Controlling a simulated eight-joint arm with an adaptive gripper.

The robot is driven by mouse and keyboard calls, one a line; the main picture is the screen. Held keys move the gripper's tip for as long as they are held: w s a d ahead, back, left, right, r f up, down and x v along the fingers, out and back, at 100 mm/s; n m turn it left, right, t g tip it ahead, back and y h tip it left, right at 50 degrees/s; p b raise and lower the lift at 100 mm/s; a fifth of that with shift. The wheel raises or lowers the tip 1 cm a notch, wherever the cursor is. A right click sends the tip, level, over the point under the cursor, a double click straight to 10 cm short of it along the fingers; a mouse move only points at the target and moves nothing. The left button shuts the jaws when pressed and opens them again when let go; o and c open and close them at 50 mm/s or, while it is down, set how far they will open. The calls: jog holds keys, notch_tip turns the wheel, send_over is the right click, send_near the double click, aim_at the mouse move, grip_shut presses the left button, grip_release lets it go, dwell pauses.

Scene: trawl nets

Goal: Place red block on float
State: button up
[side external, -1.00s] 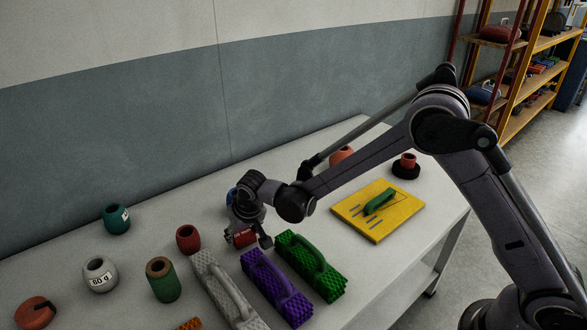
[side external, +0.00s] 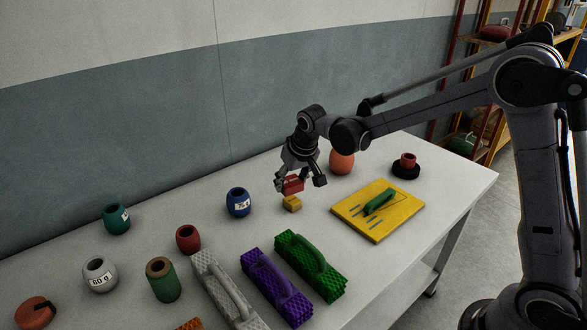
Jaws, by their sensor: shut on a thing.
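My gripper (side external: 300,183) is shut on the red block (side external: 292,184) and holds it in the air. Below the block, a small yellow block (side external: 292,204) rests on the table; whether the two touch is hard to tell. Several barrel-shaped pieces that look like floats stand on the table: a blue one marked 75 g (side external: 238,202), a dark red one (side external: 188,239), a teal one (side external: 116,219), a white one marked 60 g (side external: 100,274) and an orange one (side external: 341,161) just behind my gripper. I cannot tell which is the task's float.
A yellow board (side external: 352,210) with a green handled piece (side external: 379,201) lies to the right. Green (side external: 311,266), purple (side external: 275,287) and grey (side external: 228,290) handled blocks line the front. A green cylinder (side external: 163,280) stands left. A black ring with a red piece (side external: 407,164) sits far right.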

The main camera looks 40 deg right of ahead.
jog(key=d+r+m+h, duration=0.1)
jog(key=d+r+m, duration=0.15)
jog(key=d, duration=0.95)
jog(key=d+r+m+g+h, duration=0.1)
jog(key=d+r+m, duration=0.15)
jog(key=d, duration=0.95)
jog(key=d+r+m, duration=0.2)
jog(key=d+r, duration=0.2)
jog(key=d, duration=0.9)
send_over(342, 160)
jog(key=w+d, duration=0.2)
jog(key=d, duration=0.1)
jog(key=f, duration=0.7)
jog(key=shift+w+a, duration=0.2)
jog(key=shift+f, duration=2)
jog(key=shift+f, duration=0.15)
jog(key=o, duration=1.2)
